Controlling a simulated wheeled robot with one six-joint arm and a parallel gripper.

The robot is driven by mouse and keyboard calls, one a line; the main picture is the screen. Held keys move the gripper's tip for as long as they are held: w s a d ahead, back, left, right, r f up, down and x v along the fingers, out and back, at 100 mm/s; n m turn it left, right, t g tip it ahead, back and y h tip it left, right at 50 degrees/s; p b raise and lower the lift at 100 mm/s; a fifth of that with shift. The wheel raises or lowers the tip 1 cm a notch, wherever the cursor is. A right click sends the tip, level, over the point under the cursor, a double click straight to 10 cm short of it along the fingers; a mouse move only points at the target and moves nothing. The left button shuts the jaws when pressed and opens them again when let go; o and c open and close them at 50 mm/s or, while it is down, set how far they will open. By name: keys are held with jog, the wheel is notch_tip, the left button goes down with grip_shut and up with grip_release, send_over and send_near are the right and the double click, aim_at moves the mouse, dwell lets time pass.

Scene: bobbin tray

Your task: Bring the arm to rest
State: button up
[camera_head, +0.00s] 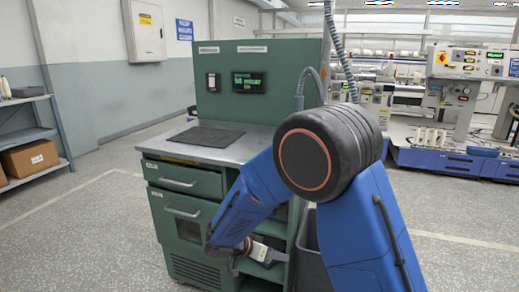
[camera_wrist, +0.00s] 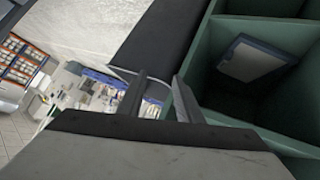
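My gripper (camera_head: 268,254) is low in front of the green cabinet's open shelves (camera_head: 272,228) in the head view, with the blue arm bent down to it. In the wrist view, the two dark fingers of my gripper (camera_wrist: 162,92) stand apart with a gap between them. I see nothing held between them. A green compartment (camera_wrist: 212,62) lies just to the right of the fingers, with a pale panel-like item with a dark blue edge (camera_wrist: 252,60) inside it.
The green cabinet (camera_head: 225,150) has drawers on the left and a dark mat (camera_head: 208,137) on its grey top. A dark bin (camera_head: 310,250) stands beside it, partly hidden by my arm. A shelf with a cardboard box (camera_head: 30,157) is at the left. Floor is clear left of the cabinet.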

jog(key=s+d+r+n+g+y, duration=0.1)
jog(key=s+d+r+g+y, duration=0.1)
jog(key=s+d+r, duration=0.6)
jog(key=s+d+r+n+g+y, duration=0.1)
jog(key=s+d+r+y, duration=0.1)
jog(key=s+d+r, duration=0.6)
jog(key=s+d+r+n+t+y, duration=0.1)
jog(key=s+d+n+y, duration=0.1)
jog(key=s, duration=0.5)
jog(key=s+d+r+n+t+y, duration=0.2)
jog(key=s+d, duration=0.3)
jog(key=s, duration=0.3)
jog(key=shift+r+n+y, duration=0.25)
jog(key=shift+n+y, duration=0.35)
jog(key=shift+n, duration=0.3)
